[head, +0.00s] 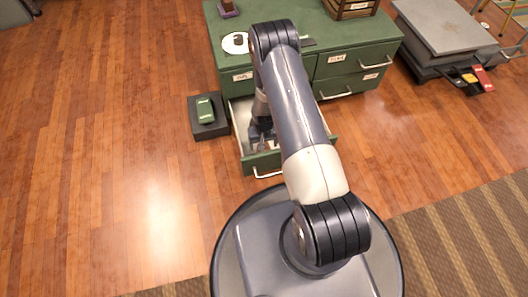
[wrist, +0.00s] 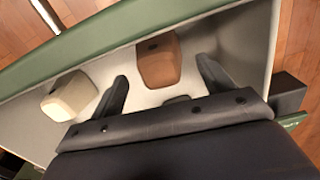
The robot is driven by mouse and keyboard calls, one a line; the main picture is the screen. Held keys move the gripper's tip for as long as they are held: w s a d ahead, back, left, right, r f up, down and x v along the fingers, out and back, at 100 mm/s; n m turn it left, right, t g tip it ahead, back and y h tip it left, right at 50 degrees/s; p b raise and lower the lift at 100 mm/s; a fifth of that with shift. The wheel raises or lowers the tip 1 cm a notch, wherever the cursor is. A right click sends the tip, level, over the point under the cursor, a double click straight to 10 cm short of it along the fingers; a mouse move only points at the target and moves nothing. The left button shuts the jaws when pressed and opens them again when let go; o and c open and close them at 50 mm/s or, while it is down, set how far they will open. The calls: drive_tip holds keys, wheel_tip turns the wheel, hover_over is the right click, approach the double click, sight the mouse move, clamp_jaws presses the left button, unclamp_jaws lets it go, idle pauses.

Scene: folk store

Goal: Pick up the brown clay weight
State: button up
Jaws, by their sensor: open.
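The brown clay weight (wrist: 160,62) lies in the open green drawer (head: 245,164), near the drawer's front wall in the wrist view. My gripper (wrist: 163,70) is open and reaches down into the drawer. One finger is on each side of the brown weight, with visible gaps; I cannot tell how deep the fingers are beside it. In the head view my gripper (head: 262,135) is over the drawer, and my arm hides much of the inside. A cream weight (wrist: 70,97) lies in the drawer left of my left finger. A dark thing between the fingers is mostly hidden.
The green cabinet (head: 230,68) stands behind the drawer, with a white plate (head: 236,43) and a wooden crate (head: 350,8) on top. A dark block (head: 207,128) with a green item (head: 205,110) stands left of the drawer. The wooden floor at left is clear.

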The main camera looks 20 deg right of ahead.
wheel_tip(320, 180, down, 3)
drive_tip(key=shift+r+b, duration=0.1)
drive_tip(key=shift+b, duration=0.3)
drive_tip(key=c, duration=1.3)
